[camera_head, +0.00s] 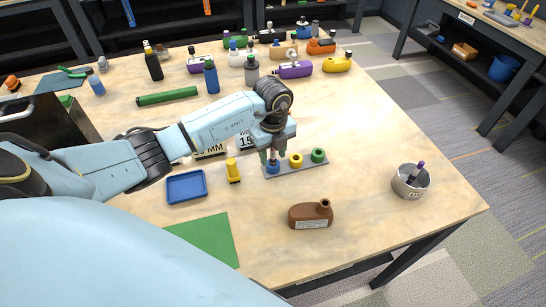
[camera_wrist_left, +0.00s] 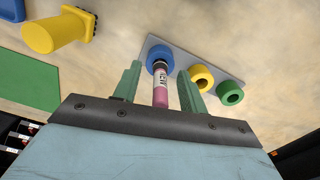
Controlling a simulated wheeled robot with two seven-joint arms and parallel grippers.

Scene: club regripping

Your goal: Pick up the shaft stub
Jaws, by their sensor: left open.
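The shaft stub (camera_wrist_left: 160,91) is pink with a white printed label and a dark upper band. It stands in the blue ring (camera_wrist_left: 160,57) of a grey plate (camera_head: 294,171), which also bears a yellow ring (camera_head: 296,160) and a green ring (camera_head: 318,155). My left gripper (camera_head: 274,153) points down over the blue ring (camera_head: 273,168). In the left wrist view its two green fingers (camera_wrist_left: 160,72) are open, one on each side of the stub, with gaps showing. In the head view the gripper mostly hides the stub. My right gripper is not in view.
A brown bottle (camera_head: 310,214) lies in front, and a metal cup (camera_head: 409,184) holding a purple-topped item stands right. Bottles and tools line the back. The table's right side is mostly clear.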

